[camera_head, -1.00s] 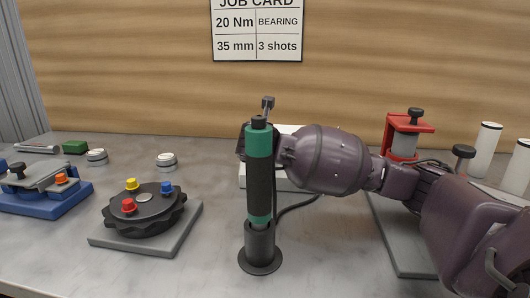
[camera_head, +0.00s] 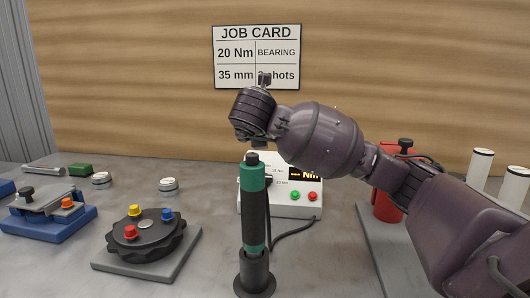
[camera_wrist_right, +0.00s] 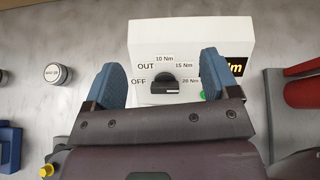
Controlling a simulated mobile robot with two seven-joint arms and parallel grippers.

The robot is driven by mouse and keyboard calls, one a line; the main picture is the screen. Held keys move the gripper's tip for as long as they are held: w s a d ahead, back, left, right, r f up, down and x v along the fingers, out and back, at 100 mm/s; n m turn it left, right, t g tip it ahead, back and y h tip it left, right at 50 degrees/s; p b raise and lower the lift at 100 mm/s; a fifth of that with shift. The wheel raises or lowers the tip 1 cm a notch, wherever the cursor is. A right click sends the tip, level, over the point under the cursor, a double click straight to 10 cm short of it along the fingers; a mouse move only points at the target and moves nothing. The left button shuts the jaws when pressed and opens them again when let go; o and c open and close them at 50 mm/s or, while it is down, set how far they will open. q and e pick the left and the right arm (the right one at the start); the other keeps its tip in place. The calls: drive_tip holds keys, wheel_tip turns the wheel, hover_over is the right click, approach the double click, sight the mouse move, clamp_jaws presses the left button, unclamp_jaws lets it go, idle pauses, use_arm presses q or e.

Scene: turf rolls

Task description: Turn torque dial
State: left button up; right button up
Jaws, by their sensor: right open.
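The torque dial is a black knob (camera_wrist_right: 165,82) on a white controller box (camera_wrist_right: 147,33), with labels OFF, OUT, 10 Nm, 15 Nm and 20 Nm around it. I cannot tell which label it points to. In the head view the box (camera_head: 285,209) stands behind the green and black driver (camera_head: 254,205), which hides part of it. My right gripper (camera_wrist_right: 162,80) is open and empty, its blue fingers on either side of the dial in the wrist view, apparently above it. In the head view its fingers are mostly hidden. My left gripper is out of view.
The driver stands upright in a black holder (camera_head: 254,275) in front of the box, with a cable behind. A round black fixture (camera_head: 147,237) and a blue-based fixture (camera_head: 45,225) lie left. A red press (camera_head: 388,206) stands right. A job card (camera_head: 256,55) reads 20 Nm.

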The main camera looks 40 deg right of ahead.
wheel_tip(320, 180, up, 8)
drive_tip(key=p, duration=0.1)
idle(0.6)
